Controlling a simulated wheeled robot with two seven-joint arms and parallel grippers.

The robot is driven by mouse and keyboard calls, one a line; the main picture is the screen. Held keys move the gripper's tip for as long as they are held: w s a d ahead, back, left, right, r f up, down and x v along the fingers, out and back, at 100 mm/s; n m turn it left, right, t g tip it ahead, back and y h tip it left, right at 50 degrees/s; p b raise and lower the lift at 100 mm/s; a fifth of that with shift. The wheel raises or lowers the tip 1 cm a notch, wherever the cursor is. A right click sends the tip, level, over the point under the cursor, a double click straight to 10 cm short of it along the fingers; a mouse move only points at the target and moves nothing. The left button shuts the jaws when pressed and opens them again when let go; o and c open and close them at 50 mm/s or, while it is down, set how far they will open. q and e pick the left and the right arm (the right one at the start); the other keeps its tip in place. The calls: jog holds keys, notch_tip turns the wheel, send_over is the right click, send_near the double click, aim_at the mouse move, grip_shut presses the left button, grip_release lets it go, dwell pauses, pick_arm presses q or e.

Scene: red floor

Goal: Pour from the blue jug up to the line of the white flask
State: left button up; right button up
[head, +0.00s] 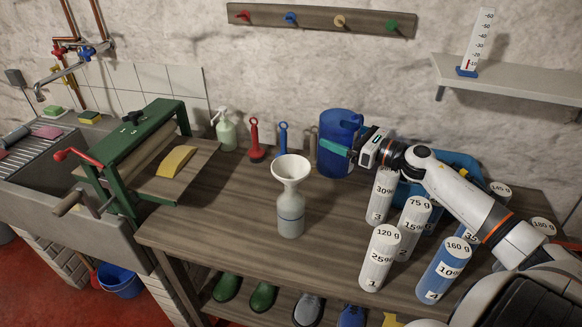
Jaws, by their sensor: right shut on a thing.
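The blue jug (333,161) stands upright at the back of the wooden table. My right gripper (340,149) reaches it from the right, its teal fingers shut on the jug. The gripper's far side is hidden. The white flask (290,222) stands near the middle of the table, in front and to the left of the jug. A cream funnel (291,169) sits in its neck. A dark line runs around the flask's body. Any liquid in the flask or jug cannot be made out. My left gripper is not in view.
Several labelled cylinders (379,260) stand on the right under my arm, near a blue crate (459,161). A green press (140,150) and a spray bottle (226,133) stand left. The table's front left is clear. A shelf (510,80) juts out upper right.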

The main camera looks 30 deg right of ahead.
aim_at(344, 114)
jog(key=shift+r, duration=0.1)
notch_tip(344, 114, up, 6)
jog(key=p, duration=0.4)
jog(key=shift+p, duration=0.35)
